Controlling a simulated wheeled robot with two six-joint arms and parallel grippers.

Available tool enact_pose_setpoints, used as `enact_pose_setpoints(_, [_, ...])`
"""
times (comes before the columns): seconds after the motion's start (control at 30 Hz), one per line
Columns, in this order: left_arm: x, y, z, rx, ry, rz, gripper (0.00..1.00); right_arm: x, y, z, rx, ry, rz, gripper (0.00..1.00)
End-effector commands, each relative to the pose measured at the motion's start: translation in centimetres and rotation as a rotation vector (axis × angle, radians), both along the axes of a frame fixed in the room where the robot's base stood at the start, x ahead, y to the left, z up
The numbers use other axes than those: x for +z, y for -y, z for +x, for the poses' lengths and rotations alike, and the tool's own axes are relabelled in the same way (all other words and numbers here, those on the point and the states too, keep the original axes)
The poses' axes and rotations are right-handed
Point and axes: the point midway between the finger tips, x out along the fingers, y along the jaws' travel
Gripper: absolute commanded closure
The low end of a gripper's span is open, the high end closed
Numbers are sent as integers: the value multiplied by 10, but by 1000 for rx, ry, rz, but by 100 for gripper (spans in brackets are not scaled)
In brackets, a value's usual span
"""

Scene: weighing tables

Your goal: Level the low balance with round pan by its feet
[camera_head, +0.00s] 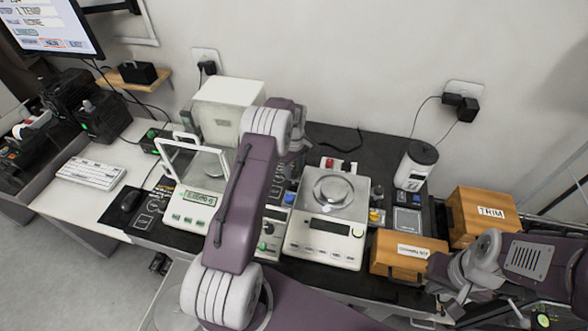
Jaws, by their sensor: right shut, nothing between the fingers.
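The low balance (296,240) is a white box with a round metal pan (333,190) on top. A dark display and buttons are on its front. It stands on the dark bench mat right of centre. My right gripper (447,300) is low at the right, shut and empty, near the front bench edge.
A balance with a glass draft shield (190,213) stands left of my left arm. A small device (272,238) is between the balances. Wooden boxes (408,255), one marked TRIM (488,213), stand at right. A keyboard (90,173) lies left.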

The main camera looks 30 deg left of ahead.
Motion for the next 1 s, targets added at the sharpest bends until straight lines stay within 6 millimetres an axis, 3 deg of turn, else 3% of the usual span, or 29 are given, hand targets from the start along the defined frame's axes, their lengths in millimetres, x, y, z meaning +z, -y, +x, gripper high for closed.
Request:
enact_pose_setpoints(0.2, [-1, 0, 0, 0, 1, 0, 61, 0, 0, 0, 0, 0, 0, 100])
enact_pose_setpoints(0.37, [-1, 0, 0, 0, 0, 0, 100, 0, 0, 0, 0, 0, 0, 100])
enact_pose_setpoints(0.5, [-1, 0, 0, -25, 0, 0, 100, 0, 0, 0, 0, 0, 0, 100])
enact_pose_setpoints(0.73, [-1, 0, 0, -234, 0, 0, 100, 0, 0, 0, 0, 0, 0, 100])
enact_pose_setpoints(1.0, [0, 0, 1, -252, 1, -1, 100, 0, 0, 0, 0, 0, 0, 100])
